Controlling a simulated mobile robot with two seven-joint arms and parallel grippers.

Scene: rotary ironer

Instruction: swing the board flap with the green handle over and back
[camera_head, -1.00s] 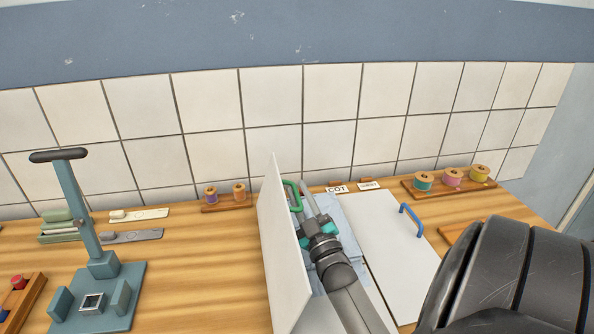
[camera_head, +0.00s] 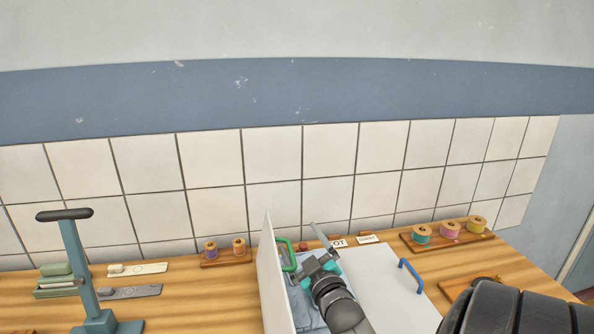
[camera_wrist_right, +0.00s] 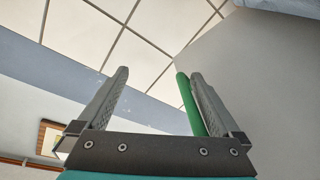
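The white board flap (camera_head: 272,285) stands near upright on its edge, left of the cloth. Its green handle (camera_head: 288,254) is on the flap's right-hand face, and it also shows as a green bar in the right wrist view (camera_wrist_right: 186,103). My right gripper (camera_head: 308,247) is just right of the handle, fingers pointing toward the flap. In the right wrist view its fingers (camera_wrist_right: 160,80) are apart. The green bar lies along the inner side of the right-hand finger, partly hidden by it; whether they touch I cannot tell. My left gripper is out of view.
A second white board with a blue handle (camera_head: 411,275) lies flat to the right. Pale blue cloth (camera_head: 303,305) lies between the boards. Spool racks (camera_head: 448,238) and small label cards (camera_head: 367,239) stand behind.

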